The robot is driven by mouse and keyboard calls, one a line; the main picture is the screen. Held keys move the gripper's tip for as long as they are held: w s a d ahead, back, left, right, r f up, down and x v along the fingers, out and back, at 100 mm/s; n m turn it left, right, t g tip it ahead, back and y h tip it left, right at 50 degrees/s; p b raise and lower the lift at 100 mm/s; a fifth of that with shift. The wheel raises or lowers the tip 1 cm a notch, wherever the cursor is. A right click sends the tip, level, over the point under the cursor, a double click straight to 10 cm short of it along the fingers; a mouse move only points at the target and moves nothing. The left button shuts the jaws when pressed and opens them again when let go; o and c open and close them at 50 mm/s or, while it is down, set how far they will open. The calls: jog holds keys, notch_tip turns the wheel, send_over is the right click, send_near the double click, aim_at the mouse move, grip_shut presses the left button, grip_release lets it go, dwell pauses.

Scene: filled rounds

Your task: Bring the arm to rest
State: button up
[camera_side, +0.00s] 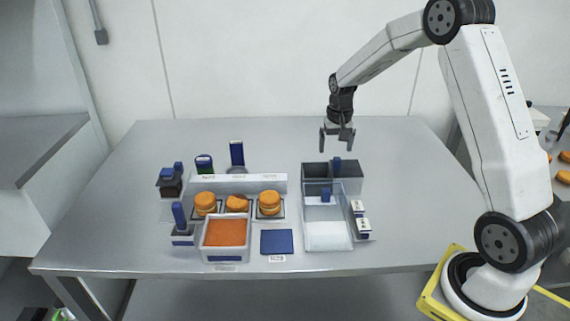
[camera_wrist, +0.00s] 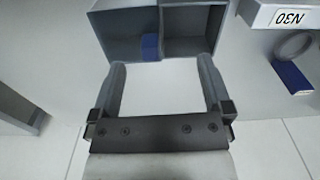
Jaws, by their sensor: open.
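My gripper (camera_side: 337,138) hangs in the air above the back right of the table, pointing down. Its fingers are apart with nothing between them. In the wrist view my gripper (camera_wrist: 164,85) also shows open and empty, with bare table between the fingers. A dark grey two-compartment bin (camera_side: 316,172) stands below and in front of it. The same bin (camera_wrist: 187,13) shows at the top of the wrist view, with a blue block (camera_wrist: 149,47) at its divider. I see no contact between my gripper and anything.
Filled rounds (camera_side: 205,203) sit in a row before a white labelled rail (camera_side: 238,180). A tray with an orange floor (camera_side: 225,232), a blue pad (camera_side: 277,242) and a clear-walled white tray (camera_side: 328,236) lie in front. The table (camera_side: 420,180) is free on the right.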

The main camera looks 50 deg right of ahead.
jog(key=s+a+n+t, duration=0.2)
jog(key=s+a+n, duration=0.6)
jog(key=s+a, duration=0.8)
jog(key=a, duration=0.4)
jog(key=shift+s+r, duration=0.15)
jog(key=shift+r, duration=0.05)
